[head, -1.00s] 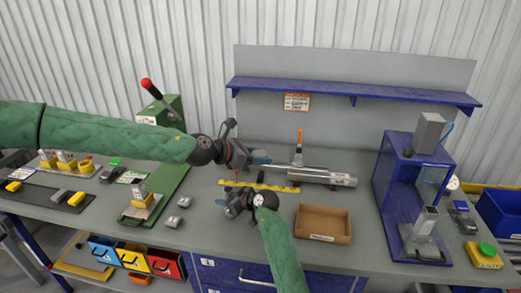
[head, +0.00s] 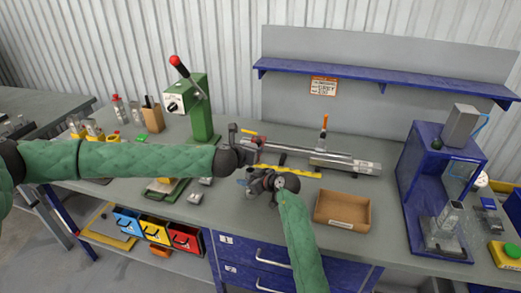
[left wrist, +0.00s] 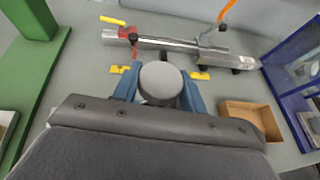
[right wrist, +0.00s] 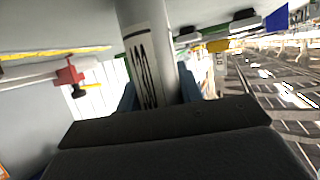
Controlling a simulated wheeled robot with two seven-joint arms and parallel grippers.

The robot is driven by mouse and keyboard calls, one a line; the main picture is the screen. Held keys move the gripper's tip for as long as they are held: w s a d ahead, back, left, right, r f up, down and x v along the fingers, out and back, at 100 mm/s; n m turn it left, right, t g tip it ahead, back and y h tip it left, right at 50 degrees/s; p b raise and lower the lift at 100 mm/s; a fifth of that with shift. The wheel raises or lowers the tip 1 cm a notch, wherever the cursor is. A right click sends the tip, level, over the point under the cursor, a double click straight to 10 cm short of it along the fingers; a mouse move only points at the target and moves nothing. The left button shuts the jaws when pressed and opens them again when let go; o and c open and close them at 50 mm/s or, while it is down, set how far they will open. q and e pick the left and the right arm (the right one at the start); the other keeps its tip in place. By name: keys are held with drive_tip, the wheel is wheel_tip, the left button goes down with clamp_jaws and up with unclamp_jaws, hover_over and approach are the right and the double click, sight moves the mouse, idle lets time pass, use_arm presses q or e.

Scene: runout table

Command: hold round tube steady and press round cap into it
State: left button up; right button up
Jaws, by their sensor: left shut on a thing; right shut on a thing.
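My left gripper (head: 256,153) is over the table in the head view. In the left wrist view its blue fingers are shut on a round grey piece (left wrist: 160,82), seen end-on, likely the round cap. My right gripper (head: 243,183) is lower and nearer in the head view, close to the left one. In the right wrist view its fingers are shut on a pale round tube (right wrist: 147,55) with a printed label, running up out of the picture. The held pieces hardly show in the head view, and I cannot tell whether they touch.
A steel rail fixture (head: 345,165) lies behind the grippers, with a yellow strip (head: 292,171) before it. An open brown tray (head: 342,211) is to the right. A blue press frame (head: 432,190) stands far right, a green lever press (head: 203,110) behind left.

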sight(249, 175)
use_arm(q)
drive_tip(key=shift+w+a, duration=0.1)
drive_tip(key=shift+a, duration=0.1)
drive_tip(key=shift+f, duration=0.1)
drive_tip(key=shift+f, duration=2.8)
drive_tip(key=shift+f, duration=0.45)
drive_tip(key=shift+s+f, duration=0.1)
drive_tip(key=shift+s, duration=0.15)
idle(4.2)
